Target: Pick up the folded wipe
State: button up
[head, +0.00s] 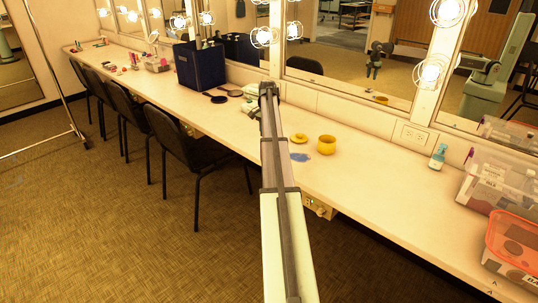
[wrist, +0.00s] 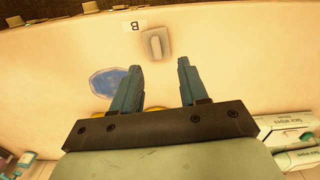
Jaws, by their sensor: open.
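A small pale grey folded piece, which looks like the folded wipe (wrist: 155,44), lies flat on the counter in the wrist view, just beside a white label marked B (wrist: 134,26). My gripper (wrist: 162,64) is open and empty, with its two fingers pointing toward the wipe. The wipe shows just beyond the fingertips, a little left of midway between them, and apart from them. In the head view my gripper (head: 268,88) is over the counter (head: 375,185); I cannot make out the wipe there, and my arm covers part of the counter.
A blue patch (head: 300,157) lies on the counter near a yellow jar (head: 326,145) and its lid (head: 299,138). Face wipes packs (wrist: 294,140) lie right in the wrist view. A dark blue box (head: 200,66), teal bottle (head: 438,157) and clear bins (head: 497,180) stand along the mirrors.

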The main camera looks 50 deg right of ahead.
jog(key=shift+s+d+f, duration=0.1)
jog(key=shift+s+f, duration=0.05)
jog(key=shift+f, duration=1.8)
jog(key=shift+s+d+f, duration=0.1)
jog(key=shift+f, duration=1.85)
grip_shut()
